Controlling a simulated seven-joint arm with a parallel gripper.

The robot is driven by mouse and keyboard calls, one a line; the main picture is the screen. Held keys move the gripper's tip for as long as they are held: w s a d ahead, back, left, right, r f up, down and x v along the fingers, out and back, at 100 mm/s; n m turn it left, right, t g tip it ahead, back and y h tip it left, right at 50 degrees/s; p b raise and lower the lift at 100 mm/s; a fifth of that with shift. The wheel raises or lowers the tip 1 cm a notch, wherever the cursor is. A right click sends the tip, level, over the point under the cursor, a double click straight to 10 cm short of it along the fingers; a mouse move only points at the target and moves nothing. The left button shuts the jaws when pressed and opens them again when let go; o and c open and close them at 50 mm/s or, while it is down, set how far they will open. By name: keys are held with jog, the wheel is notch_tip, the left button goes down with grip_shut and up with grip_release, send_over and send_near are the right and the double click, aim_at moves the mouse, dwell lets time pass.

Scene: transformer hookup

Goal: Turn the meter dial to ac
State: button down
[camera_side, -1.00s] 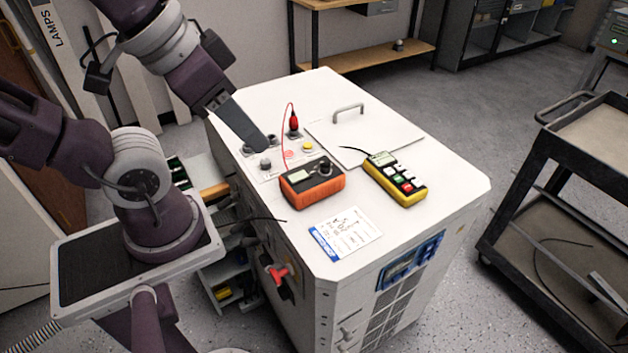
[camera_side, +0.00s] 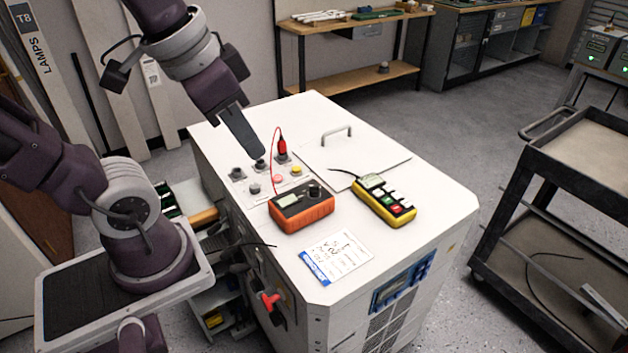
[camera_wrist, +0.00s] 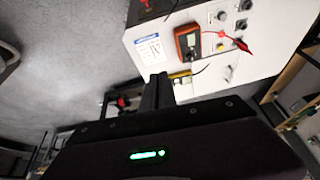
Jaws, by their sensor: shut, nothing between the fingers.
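The meter (camera_side: 302,207) is an orange-cased box with a black face and a light display, lying on the white cabinet top. Its black round dial (camera_side: 314,191) is on the right of the face; the setting is too small to read. The meter also shows in the wrist view (camera_wrist: 187,44). A red lead (camera_side: 274,160) runs from it to a red plug (camera_side: 282,147) on the panel. My gripper (camera_side: 259,156) is shut and empty, pointing down behind and left of the meter, apart from it. In the wrist view its dark fingers (camera_wrist: 158,90) are together.
A yellow handheld box (camera_side: 385,203) with coloured buttons lies right of the meter. A panel with several knobs (camera_side: 253,189) is left of it. A lid handle (camera_side: 337,131) stands up behind. A paper label (camera_side: 336,257) lies in front. A black cart (camera_side: 560,165) stands at right.

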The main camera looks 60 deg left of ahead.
jog(key=w+a+f+m+g+h, duration=0.1)
jog(key=w+a, duration=0.1)
jog(key=w, duration=0.3)
jog(key=w+a+m+g, duration=0.1)
jog(key=w+a+g, duration=0.1)
jog(key=w+a, duration=0.15)
jog(key=m+g+h, duration=0.1)
jog(key=m+h, duration=0.2)
jog(key=h, duration=0.1)
send_over(314, 190)
jog(key=w+a, duration=0.1)
jog(key=a, duration=0.6)
notch_tip(314, 190, down, 8)
jog(key=w+a+f+m+h, duration=0.1)
jog(key=w+a+f+h, duration=0.1)
jog(key=a+f, duration=0.3)
jog(key=shift+t, duration=0.3)
jog(key=d+f, duration=0.5)
jog(key=s+d+f, duration=0.1)
jog(key=d+f, duration=0.2)
jog(key=shift+d, duration=0.1)
jog(key=shift+s+d, duration=0.2)
jog(key=shift+d, duration=0.2)
jog(key=shift+d+r+m+h, duration=0.1)
jog(key=shift+m+h, duration=0.2)
